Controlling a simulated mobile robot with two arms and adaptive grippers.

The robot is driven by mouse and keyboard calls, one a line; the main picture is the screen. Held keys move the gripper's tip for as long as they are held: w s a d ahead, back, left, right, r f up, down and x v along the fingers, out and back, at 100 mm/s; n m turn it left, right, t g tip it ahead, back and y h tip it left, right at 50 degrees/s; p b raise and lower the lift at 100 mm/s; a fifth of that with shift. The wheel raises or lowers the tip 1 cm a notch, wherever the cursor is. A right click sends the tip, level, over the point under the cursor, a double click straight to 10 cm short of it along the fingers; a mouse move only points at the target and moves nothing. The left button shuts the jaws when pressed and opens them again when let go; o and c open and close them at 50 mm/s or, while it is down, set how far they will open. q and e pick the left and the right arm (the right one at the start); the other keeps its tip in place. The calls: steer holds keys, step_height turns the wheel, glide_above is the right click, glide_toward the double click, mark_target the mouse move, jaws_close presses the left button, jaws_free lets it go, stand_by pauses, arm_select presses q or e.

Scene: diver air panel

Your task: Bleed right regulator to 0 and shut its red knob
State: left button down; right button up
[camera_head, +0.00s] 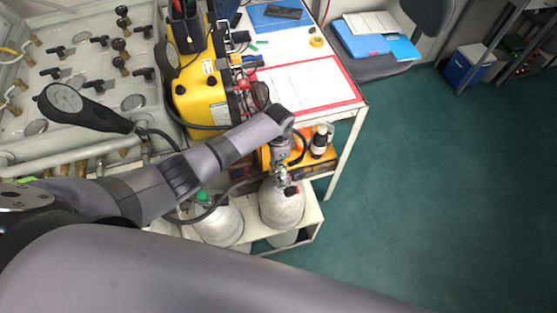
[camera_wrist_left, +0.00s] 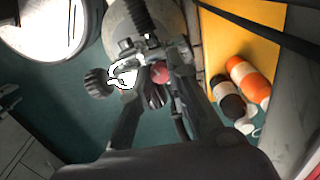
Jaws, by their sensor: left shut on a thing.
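Two grey cylinders stand low on a white rack in the head view. In the left wrist view the red knob (camera_wrist_left: 157,72) shows between the fingers of my left gripper (camera_wrist_left: 153,58), and a black ribbed knob (camera_wrist_left: 97,83) lies outside the left finger. The exact grip contact is unclear. No gauge reading is legible. My right gripper is not in view.
The left cylinder (camera_head: 218,226) stands close by, with hoses around it. A white table (camera_head: 357,98) and an orange case (camera_head: 327,152) with bottles are near my left wrist. The gauge panel (camera_head: 95,75) is at upper left. Green floor (camera_head: 430,190) is clear at right.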

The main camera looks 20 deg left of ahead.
arm_select(q)
steer(key=c, duration=1.5)
jaws_free()
step_height(320, 180, up, 12)
steer(key=shift+r, duration=0.1)
